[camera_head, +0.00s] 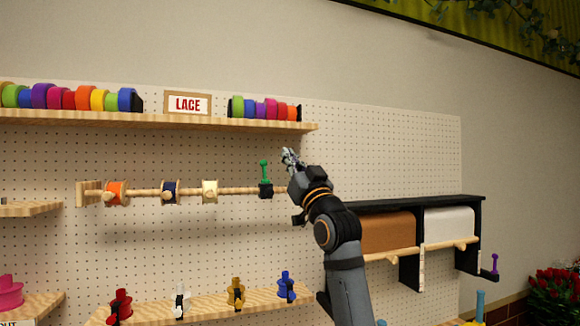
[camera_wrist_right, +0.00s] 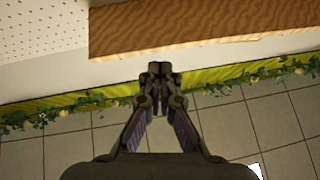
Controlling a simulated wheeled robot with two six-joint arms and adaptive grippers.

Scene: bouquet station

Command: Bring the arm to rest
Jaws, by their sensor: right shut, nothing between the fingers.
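My right gripper (camera_head: 289,157) is raised in front of the pegboard, just right of the wooden rod's end. It is shut and empty. In the right wrist view its fingers (camera_wrist_right: 158,72) meet at the tips, with nothing between them. My right arm comes up from the lower middle of the head view. My left gripper is not in view.
A wooden rod (camera_head: 146,193) with ribbon spools and a green-handled black end piece (camera_head: 265,188) is close left of the gripper. A shelf (camera_head: 200,122) of colored rolls runs above. A paper-roll rack (camera_head: 415,203) is at right, partly behind my arm.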

